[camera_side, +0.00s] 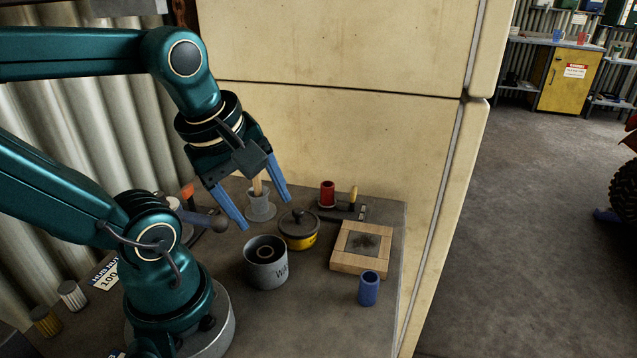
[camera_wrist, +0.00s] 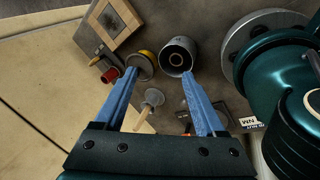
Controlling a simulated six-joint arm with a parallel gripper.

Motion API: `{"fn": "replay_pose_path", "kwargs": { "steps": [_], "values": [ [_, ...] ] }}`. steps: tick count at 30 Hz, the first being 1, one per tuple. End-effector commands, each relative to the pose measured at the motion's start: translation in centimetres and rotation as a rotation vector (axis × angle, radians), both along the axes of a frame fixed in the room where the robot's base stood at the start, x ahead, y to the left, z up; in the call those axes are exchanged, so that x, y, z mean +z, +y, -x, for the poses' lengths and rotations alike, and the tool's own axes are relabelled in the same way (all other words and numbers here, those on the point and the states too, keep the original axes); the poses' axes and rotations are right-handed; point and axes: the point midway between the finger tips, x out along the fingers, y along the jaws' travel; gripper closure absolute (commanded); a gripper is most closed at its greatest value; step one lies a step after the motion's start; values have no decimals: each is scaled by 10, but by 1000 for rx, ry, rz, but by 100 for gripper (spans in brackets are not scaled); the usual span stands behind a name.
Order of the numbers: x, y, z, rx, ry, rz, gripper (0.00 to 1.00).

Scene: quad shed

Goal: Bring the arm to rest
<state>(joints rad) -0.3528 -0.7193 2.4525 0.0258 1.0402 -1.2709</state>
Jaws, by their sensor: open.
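My gripper (camera_side: 265,215) has two long blue fingers spread apart with nothing between them. In the side view it points down over the left part of the grey bench (camera_side: 330,312). In the wrist view its fingers (camera_wrist: 158,74) reach out over the bench things, well apart. A grey flared holder (camera_side: 261,208) with a wooden handle standing in it appears behind and between the fingers in the side view. It also shows between the fingers in the wrist view (camera_wrist: 154,97). I cannot tell the exact height of the fingertips above the bench.
Near the gripper stand a grey tin (camera_side: 266,270) with a ring inside, a yellow pot with a dark lid (camera_side: 298,232), a red cylinder (camera_side: 327,194), a wooden-framed block (camera_side: 346,263) and a blue cup (camera_side: 369,288). A cream cabinet (camera_side: 330,130) rises behind the bench.

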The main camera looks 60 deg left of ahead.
Motion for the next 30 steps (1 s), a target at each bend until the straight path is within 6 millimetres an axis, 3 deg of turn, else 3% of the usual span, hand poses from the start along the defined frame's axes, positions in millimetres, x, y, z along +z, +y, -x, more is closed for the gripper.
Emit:
{"fn": "replay_pose_path", "kwargs": {
  "steps": [5, 12, 18, 23, 30],
  "values": [
    [0, -12, -3, -311, 6, -93, 28],
    [2, -34, -10, -914, 8, -297, 28],
    [4, -49, -14, -1325, 1, -459, 28],
    [4, -55, -14, -1476, -4, -527, 28],
    [4, -55, -14, -1493, -4, -534, 28]
  ]
}}
